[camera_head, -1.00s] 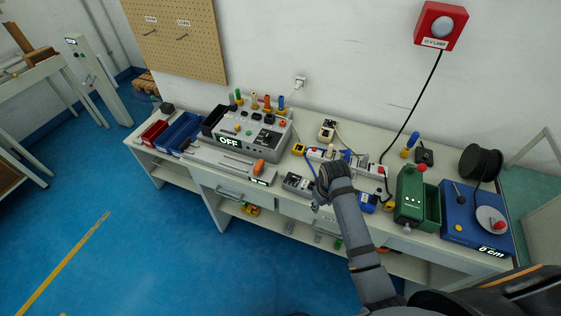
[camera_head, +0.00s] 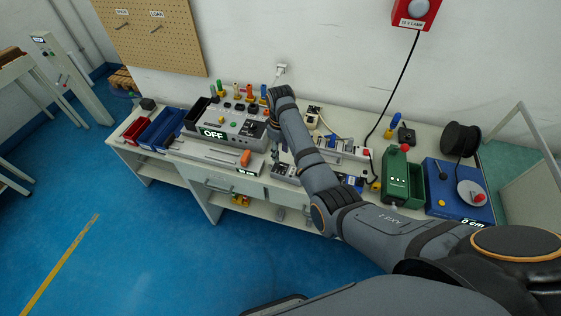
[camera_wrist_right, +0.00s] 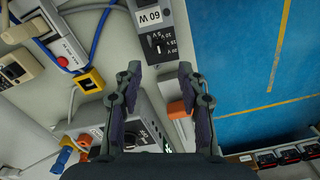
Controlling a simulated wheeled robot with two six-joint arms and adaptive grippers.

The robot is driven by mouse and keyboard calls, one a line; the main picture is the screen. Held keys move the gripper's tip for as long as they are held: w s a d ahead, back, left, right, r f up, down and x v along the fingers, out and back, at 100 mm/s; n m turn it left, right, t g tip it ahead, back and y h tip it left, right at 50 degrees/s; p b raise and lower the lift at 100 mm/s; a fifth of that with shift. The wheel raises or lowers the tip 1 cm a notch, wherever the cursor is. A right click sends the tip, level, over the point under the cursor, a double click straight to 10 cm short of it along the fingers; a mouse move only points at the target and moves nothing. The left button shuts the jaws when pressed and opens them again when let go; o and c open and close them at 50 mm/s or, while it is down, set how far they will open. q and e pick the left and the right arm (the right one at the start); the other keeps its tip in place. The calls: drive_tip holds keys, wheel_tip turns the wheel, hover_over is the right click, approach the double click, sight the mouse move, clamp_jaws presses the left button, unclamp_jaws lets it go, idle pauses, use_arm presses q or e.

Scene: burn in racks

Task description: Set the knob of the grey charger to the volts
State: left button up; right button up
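The grey charger (camera_wrist_right: 150,28) shows in the right wrist view, at the top middle. It has a "60 W" label and a dark dial face (camera_wrist_right: 158,44) with volt markings; the knob's setting is too small to read surely. In the head view the charger (camera_head: 284,170) lies at the bench's front edge, partly behind my right arm. My right gripper (camera_wrist_right: 160,82) is open and empty, with the charger beyond its fingertips, apart from them. In the head view the gripper hangs down beside the charger. My left gripper is not in view.
A large grey unit (camera_head: 230,125) reading "OFF" stands left of my gripper. A power strip (camera_head: 345,150) and cables lie to the right. A green box (camera_head: 395,178) and blue scale (camera_head: 445,185) stand further right.

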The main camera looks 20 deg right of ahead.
sight(280, 165)
wheel_tip(280, 165, down, 7)
drive_tip(key=shift+r, duration=0.1)
clamp_jaws()
idle(0.3)
